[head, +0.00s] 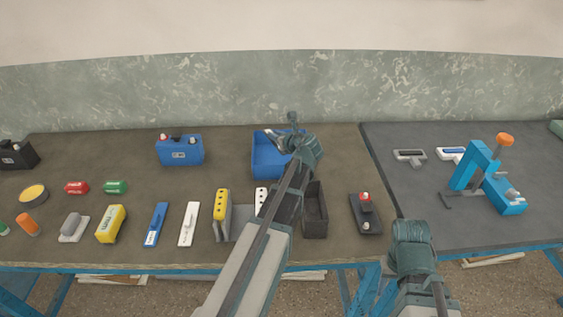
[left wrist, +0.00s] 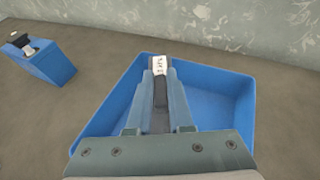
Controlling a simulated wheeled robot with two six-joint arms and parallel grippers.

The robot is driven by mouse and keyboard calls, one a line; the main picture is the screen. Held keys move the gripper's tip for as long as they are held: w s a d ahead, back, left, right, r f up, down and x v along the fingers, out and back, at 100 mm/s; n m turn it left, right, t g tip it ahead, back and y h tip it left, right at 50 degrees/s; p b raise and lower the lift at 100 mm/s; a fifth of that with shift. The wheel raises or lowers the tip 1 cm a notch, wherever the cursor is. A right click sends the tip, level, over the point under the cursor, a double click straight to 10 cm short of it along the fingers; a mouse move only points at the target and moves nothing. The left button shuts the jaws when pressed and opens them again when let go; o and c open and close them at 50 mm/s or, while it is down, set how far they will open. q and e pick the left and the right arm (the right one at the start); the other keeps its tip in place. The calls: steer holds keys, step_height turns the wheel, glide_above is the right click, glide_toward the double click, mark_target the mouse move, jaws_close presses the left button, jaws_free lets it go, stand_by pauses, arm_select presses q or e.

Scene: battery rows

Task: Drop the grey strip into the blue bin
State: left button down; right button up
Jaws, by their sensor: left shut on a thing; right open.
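My left gripper (head: 296,133) reaches over the blue bin (head: 262,158) at the back of the brown mat. In the left wrist view the gripper (left wrist: 160,88) is shut on the grey strip (left wrist: 159,66), whose pale, printed end shows between the fingers. The blue bin (left wrist: 228,110) lies below and around it in that view, and the strip appears over its opening. The strip's lower part is hidden by the fingers. My right gripper (head: 412,237) is apart, over the table's front edge at the right; it is open, its fingertips hard to see.
A blue battery (head: 180,150) stands left of the bin. A black open box (head: 315,212) and yellow and white blocks stand in front of it. A blue strip (head: 156,224) and a white strip (head: 188,223) lie at the front. A blue press (head: 486,180) is on the right.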

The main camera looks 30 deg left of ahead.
arm_select(q)
steer(key=shift+f, duration=0.4)
steer(key=c, duration=0.7)
jaws_free()
steer(key=shift+c, duration=0.2)
steer(key=shift+r, duration=0.1)
steer(key=p+v, duration=0.5)
steer(key=v, duration=0.8)
steer(key=shift+s+d, duration=0.25)
steer(key=shift+d, duration=0.1)
